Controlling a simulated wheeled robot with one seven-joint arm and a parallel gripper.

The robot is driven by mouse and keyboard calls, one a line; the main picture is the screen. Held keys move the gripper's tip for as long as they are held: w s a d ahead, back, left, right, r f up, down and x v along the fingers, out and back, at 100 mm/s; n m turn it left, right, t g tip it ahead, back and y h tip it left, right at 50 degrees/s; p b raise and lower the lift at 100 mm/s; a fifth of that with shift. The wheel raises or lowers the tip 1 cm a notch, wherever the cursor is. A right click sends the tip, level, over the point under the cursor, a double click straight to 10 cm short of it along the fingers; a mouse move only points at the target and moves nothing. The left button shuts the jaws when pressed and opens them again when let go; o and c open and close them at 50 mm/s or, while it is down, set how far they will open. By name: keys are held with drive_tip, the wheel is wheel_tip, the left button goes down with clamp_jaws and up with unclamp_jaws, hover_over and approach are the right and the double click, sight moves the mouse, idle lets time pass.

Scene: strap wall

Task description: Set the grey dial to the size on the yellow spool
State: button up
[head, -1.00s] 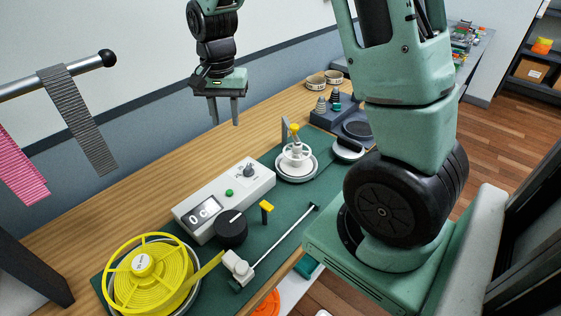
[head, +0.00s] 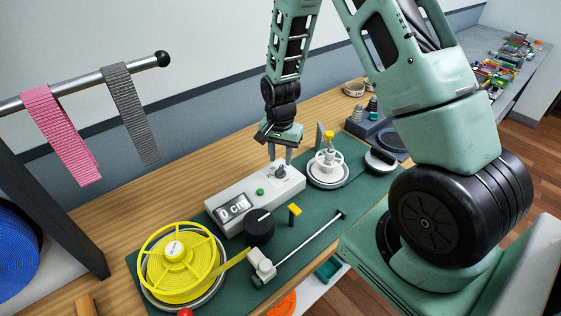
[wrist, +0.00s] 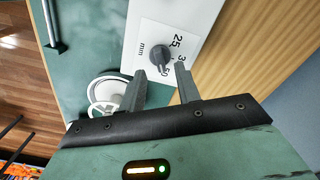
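The grey dial (head: 281,172) sits on the white sloping top of the control box (head: 228,198). In the wrist view the dial (wrist: 154,60) has a pointer shape, with "25", "mm" and partly covered numbers printed around it. My gripper (head: 280,157) points down at the dial with its fingers apart and nothing between them. In the wrist view its fingertips (wrist: 160,72) are close to the dial, one to each side; I cannot tell whether they touch it. The yellow spool (head: 205,255) lies on a round holder at the left; its hub label is too small to read.
The box also has a display (head: 232,208) reading "0 cm", a green button (head: 260,192) and a black knob (head: 259,226). A white wheel with a yellow knob (head: 328,158) stands close right of my gripper. Straps hang on a rail (head: 75,86) at the left.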

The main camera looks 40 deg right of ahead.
sight(280, 167)
drive_tip(key=shift+f+p, duration=0.3)
drive_tip(key=shift+f, duration=1.55)
clamp_jaws()
drive_tip(key=shift+n, duration=0.3)
drive_tip(key=n+b, duration=0.2)
drive_tip(key=n, duration=0.3)
drive_tip(key=shift+n, duration=0.3)
drive_tip(key=n, duration=0.5)
drive_tip(key=shift+b, duration=0.3)
drive_tip(key=shift+n, duration=0.4)
